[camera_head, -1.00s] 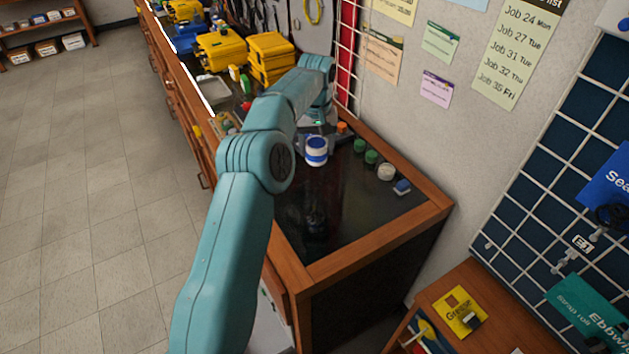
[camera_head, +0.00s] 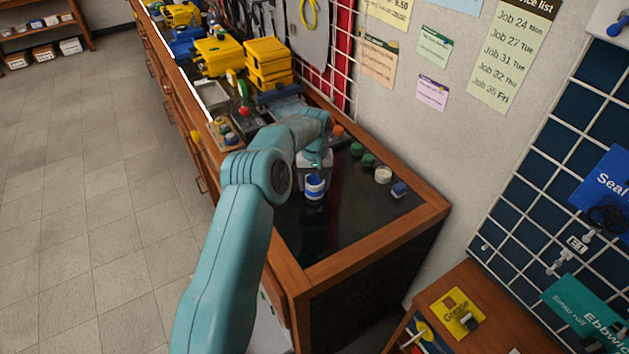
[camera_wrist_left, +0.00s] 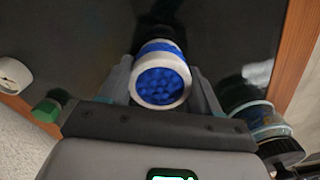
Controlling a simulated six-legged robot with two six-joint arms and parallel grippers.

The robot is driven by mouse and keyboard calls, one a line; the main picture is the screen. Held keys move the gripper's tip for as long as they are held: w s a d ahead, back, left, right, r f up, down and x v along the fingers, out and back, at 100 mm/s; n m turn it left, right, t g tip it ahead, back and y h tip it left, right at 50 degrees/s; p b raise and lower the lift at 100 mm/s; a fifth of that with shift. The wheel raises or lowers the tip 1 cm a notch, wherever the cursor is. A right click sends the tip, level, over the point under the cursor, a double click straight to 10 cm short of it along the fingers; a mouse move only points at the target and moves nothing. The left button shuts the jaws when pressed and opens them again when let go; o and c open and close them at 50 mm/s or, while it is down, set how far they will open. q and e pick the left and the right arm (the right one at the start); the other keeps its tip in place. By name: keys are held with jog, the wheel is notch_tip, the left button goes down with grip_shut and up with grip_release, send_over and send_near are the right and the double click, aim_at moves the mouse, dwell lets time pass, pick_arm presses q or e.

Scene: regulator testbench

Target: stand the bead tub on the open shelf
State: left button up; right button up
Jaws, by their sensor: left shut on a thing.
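The bead tub (camera_head: 315,188) is a small white tub with a blue band, on or just above the dark bench top; I cannot tell if it touches. In the left wrist view, the tub (camera_wrist_left: 161,80) shows its round end full of blue beads, facing the camera. My left gripper (camera_head: 315,174) is shut on it, and the fingers of the left gripper (camera_wrist_left: 163,90) sit on either side of it. My right gripper is not in view. A wooden shelf unit (camera_head: 45,22) with boxes stands far off at upper left; I cannot tell whether it is the open shelf.
Green-capped jars (camera_head: 362,155), a white-lidded jar (camera_head: 383,175) and a blue item (camera_head: 400,190) stand right of the tub. Yellow cases (camera_head: 268,65) sit farther back. The bench's front part is clear. A low wooden unit (camera_head: 500,335) stands at lower right.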

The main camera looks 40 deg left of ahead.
pick_arm(q)
jog(key=o, duration=0.7)
jog(key=shift+w+f, duration=0.1)
jog(key=shift+f, duration=0.15)
jog(key=o, duration=0.4)
jog(key=shift+r, duration=0.1)
